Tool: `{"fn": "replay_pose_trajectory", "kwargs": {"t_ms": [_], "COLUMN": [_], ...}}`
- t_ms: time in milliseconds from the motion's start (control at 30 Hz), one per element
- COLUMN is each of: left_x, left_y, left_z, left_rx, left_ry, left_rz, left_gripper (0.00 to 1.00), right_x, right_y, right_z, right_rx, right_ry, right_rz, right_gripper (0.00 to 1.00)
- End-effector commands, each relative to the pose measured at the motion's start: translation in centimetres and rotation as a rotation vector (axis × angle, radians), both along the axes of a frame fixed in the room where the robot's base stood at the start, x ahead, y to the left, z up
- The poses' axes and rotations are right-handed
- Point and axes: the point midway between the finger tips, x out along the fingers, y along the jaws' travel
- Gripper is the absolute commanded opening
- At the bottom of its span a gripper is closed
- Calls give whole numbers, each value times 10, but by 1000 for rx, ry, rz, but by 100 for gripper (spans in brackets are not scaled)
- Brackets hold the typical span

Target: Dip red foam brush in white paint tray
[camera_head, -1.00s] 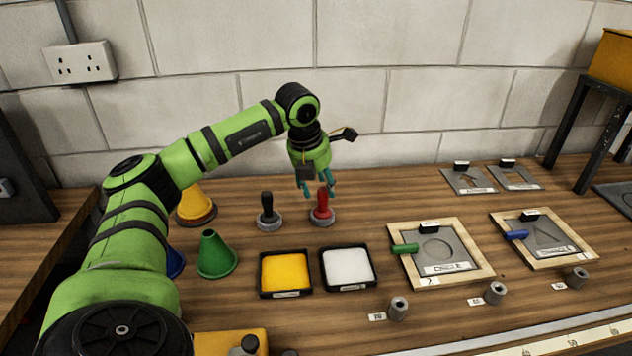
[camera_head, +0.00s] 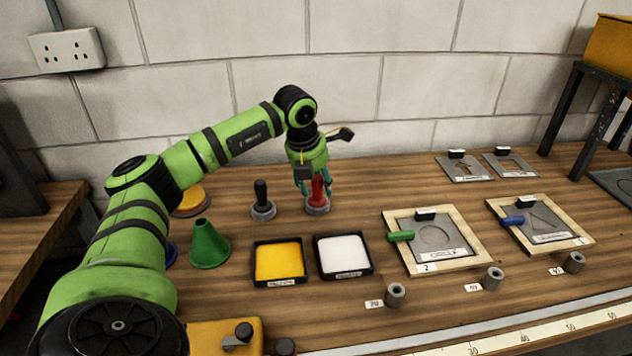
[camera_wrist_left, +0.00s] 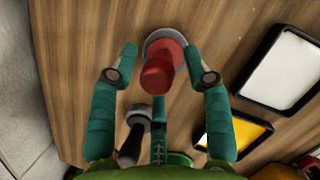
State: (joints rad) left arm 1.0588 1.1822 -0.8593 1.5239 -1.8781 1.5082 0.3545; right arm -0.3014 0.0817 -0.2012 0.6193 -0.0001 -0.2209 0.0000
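The red foam brush (camera_head: 318,191) stands upright in a round grey holder on the wooden bench. It also shows in the left wrist view (camera_wrist_left: 160,74). My left gripper (camera_head: 315,188) is lowered around the red brush. In the left wrist view its teal fingers (camera_wrist_left: 156,62) are open, one on each side of the red handle, with gaps between. The white paint tray (camera_head: 343,254), black-rimmed with white paint, lies in front of and slightly right of the brush; it also shows in the left wrist view (camera_wrist_left: 283,70). My right gripper is not in view.
A black-handled brush (camera_head: 262,200) stands left of the red one. A yellow paint tray (camera_head: 279,262) adjoins the white tray on the left. A green cone (camera_head: 208,245) stands further left. Framed stencils (camera_head: 438,241) and several grey weights (camera_head: 395,295) lie to the right.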

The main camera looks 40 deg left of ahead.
Motion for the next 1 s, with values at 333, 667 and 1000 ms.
{"fn": "replay_pose_trajectory", "kwargs": {"t_ms": [333, 667, 1000], "left_x": [0, 0, 0], "left_y": [0, 0, 0], "left_z": [1, 19, 36], "left_rx": [0, 0, 0], "left_ry": [1, 0, 0], "left_rz": [0, 0, 0], "left_gripper": [3, 3, 3], "right_x": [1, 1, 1], "right_y": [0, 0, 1], "right_z": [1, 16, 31], "right_rx": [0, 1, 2], "right_ry": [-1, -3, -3], "right_rz": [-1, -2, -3], "right_gripper": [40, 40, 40]}}
